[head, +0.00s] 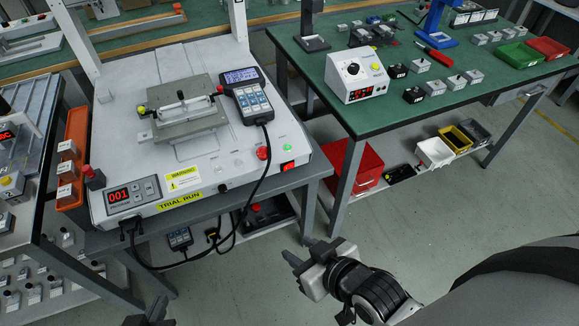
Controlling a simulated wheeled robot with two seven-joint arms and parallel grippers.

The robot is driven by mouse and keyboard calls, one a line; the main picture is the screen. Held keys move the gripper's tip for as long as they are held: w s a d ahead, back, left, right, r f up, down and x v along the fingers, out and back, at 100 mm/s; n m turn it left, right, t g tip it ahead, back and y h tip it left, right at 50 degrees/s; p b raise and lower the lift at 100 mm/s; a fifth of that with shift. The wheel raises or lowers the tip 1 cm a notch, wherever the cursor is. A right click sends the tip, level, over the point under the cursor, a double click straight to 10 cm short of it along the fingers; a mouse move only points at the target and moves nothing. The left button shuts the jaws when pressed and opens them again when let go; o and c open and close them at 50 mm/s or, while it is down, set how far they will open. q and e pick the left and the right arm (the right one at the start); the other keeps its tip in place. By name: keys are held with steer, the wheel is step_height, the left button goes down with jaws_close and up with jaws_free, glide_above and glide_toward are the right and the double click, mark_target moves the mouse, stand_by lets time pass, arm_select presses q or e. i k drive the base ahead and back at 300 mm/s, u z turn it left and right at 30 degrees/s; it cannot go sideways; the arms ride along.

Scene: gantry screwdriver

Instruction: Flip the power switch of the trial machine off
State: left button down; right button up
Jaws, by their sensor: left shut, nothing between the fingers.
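The trial machine (215,150) is a white console with a yellow "TRIAL RUN" label, on a grey table at the left. Its red power switch (288,166) is on the front face near the right corner. The switch's rocker position is too small to tell. The machine's red display (118,196) is lit and reads 001. My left gripper (152,310) only just shows at the bottom edge, dark, shut and empty, well below the machine front. My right gripper (296,248) is open and empty, below and apart from the machine's right front corner.
A pendant (248,98) rests on the machine, its black cable hanging past the front edge. A red button (263,153) and green button (287,147) sit near the switch. A green-topped table (450,105) stands at the right. The floor between is clear.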

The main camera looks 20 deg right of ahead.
mark_target(285, 166)
steer(key=u, duration=2.4)
steer(key=k, duration=1.35)
steer(key=z, duration=2.35)
steer(key=i, duration=0.5)
